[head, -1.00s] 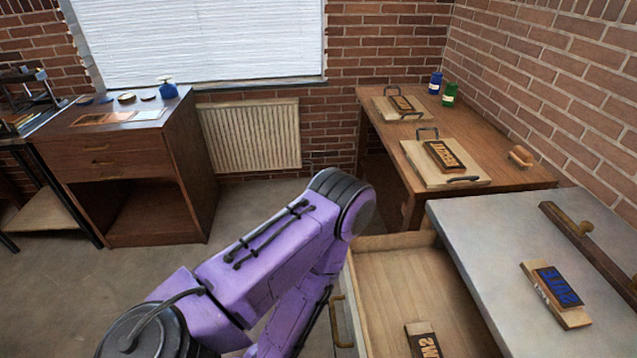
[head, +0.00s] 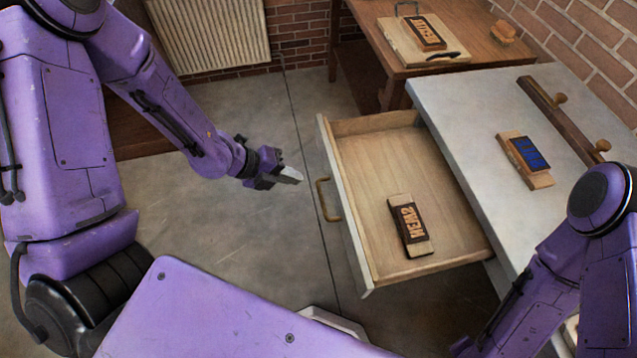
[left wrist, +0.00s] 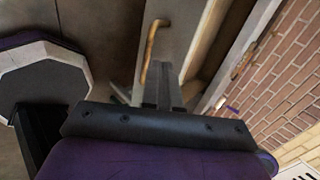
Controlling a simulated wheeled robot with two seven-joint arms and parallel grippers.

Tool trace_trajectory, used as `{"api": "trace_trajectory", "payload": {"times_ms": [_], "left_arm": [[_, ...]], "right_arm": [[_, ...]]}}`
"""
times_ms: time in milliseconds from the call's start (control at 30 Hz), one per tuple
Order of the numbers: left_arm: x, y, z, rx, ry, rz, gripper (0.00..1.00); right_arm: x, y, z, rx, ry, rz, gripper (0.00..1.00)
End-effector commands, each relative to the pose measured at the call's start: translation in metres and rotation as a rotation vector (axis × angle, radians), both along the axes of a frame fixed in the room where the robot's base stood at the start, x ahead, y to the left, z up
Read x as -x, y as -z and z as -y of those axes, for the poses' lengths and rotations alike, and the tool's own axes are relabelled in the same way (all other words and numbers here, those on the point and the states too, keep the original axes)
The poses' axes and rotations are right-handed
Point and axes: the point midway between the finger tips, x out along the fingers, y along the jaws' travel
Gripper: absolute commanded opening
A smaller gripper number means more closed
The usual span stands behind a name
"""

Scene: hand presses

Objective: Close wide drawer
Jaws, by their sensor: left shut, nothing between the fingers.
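The wide drawer (head: 375,163) stands pulled out of the grey-topped table (head: 470,110), open toward the left in the head view. Its front carries a brass handle (head: 328,199). A printing block (head: 410,224) lies inside the drawer. My left gripper (head: 298,176) is shut and empty, a little to the left of the drawer front and near the handle, apart from it in the head view. In the left wrist view the shut fingers (left wrist: 168,85) point toward the drawer front, with the handle (left wrist: 150,50) just beside them. My right arm shows at the right; its gripper is not seen.
A blue-lettered block (head: 526,158) and a dark wooden bar with knobs (head: 560,115) lie on the grey top. A wooden table (head: 395,65) with a board and block stands behind. The floor left of the drawer is clear.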

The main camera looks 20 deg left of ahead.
Motion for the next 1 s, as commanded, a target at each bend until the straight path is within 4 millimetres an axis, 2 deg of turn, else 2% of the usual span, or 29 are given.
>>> {"api": "trace_trajectory", "payload": {"times_ms": [133,400,600,1000], "left_arm": [[-0.005,0.008,0.008,-0.022,0.050,0.030,0.00],[-0.027,0.044,0.041,-0.021,0.046,0.026,0.00],[-0.038,0.062,0.057,-0.019,0.045,0.026,0.00],[-0.041,0.066,0.061,-0.018,0.042,0.027,0.00]], "right_arm": [[0.000,0.002,0.000,0.000,0.000,0.000,0.43],[0.000,0.003,0.000,0.000,0.000,0.000,0.43],[0.000,0.002,0.000,0.000,0.000,0.000,0.43],[0.000,0.002,0.000,0.000,0.000,0.000,0.43]]}}
